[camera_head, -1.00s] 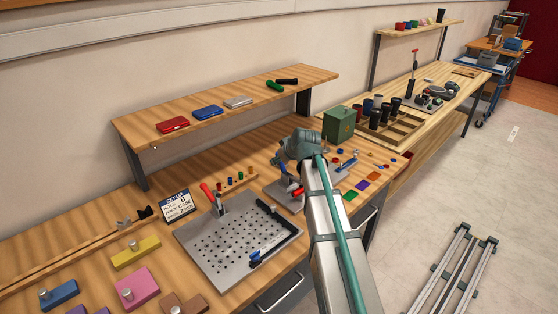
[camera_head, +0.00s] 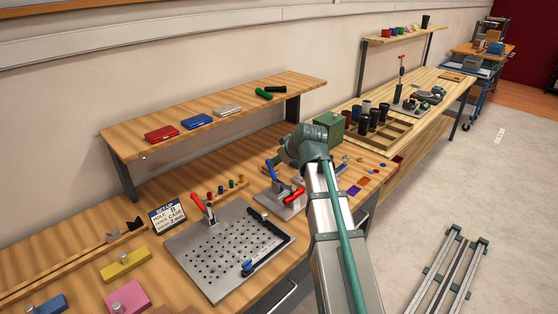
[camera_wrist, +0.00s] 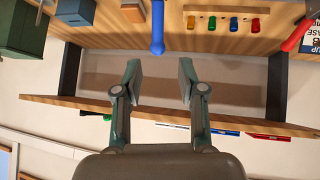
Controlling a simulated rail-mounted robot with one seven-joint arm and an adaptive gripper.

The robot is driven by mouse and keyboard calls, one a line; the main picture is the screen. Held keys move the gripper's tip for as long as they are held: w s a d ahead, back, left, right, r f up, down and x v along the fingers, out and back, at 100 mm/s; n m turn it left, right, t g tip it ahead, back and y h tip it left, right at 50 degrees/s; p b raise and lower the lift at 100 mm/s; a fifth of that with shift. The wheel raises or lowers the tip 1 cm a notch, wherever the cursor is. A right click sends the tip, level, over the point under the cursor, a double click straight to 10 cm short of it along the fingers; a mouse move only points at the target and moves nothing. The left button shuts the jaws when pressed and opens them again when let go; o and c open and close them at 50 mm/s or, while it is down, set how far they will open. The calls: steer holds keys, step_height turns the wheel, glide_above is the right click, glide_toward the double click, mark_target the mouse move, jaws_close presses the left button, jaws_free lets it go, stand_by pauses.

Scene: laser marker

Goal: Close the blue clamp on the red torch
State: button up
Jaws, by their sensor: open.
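The blue clamp's handle (camera_head: 272,171) stands up, tilted, on a grey plate on the bench, just left of my arm's wrist in the head view. The red torch (camera_head: 292,195) lies low beside it, partly covered by my arm. In the wrist view, the blue handle (camera_wrist: 157,28) shows beyond the fingertips, roughly in line with the gap between them and apart from both. The red torch cannot be made out there. My gripper (camera_wrist: 160,75) is open, with nothing between its fingers. In the head view its fingers are hidden behind my arm.
A perforated plate (camera_head: 225,246) with a red-handled clamp (camera_head: 202,207) lies to the left. A raised shelf (camera_head: 245,108) with cases runs along the back. A green box (camera_head: 328,130) stands behind my wrist. Small coloured pegs (camera_wrist: 212,23) stand near the clamp.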

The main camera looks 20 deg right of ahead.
mark_target(274, 178)
steer(key=shift+f, duration=0.3)
steer(key=shift+c, duration=1.4)
steer(key=f+h, duration=0.1)
steer(key=f+h+b, duration=0.1)
steer(key=f, duration=0.1)
steer(key=f+n+b, duration=0.1)
steer(key=shift+w+a+f+h, duration=0.35)
steer(key=shift+w+a+h, duration=0.05)
jaws_close()
steer(key=a+f+n+h+b, duration=0.1)
steer(key=h, duration=0.1)
steer(key=w+a+f+n+h+b, duration=0.1)
steer(key=f+h, duration=0.1)
steer(key=shift+w+f+n+b, duration=0.1)
steer(key=shift+f+n+b, duration=0.1)
steer(key=shift+n+b, duration=0.15)
steer(key=w+a+r+n+t+h+b, duration=0.15)
steer(key=a+n+t+h+b, duration=0.3)
steer(key=a, duration=0.55)
steer(key=w+d+n+p, duration=0.1)
steer(key=w+d+p, duration=0.2)
steer(key=w+d, duration=0.35)
steer(key=shift+s+d+t+y+p, duration=0.35)
steer(key=shift+s+d+y+p, duration=0.15)
steer(key=shift+d, duration=0.25)
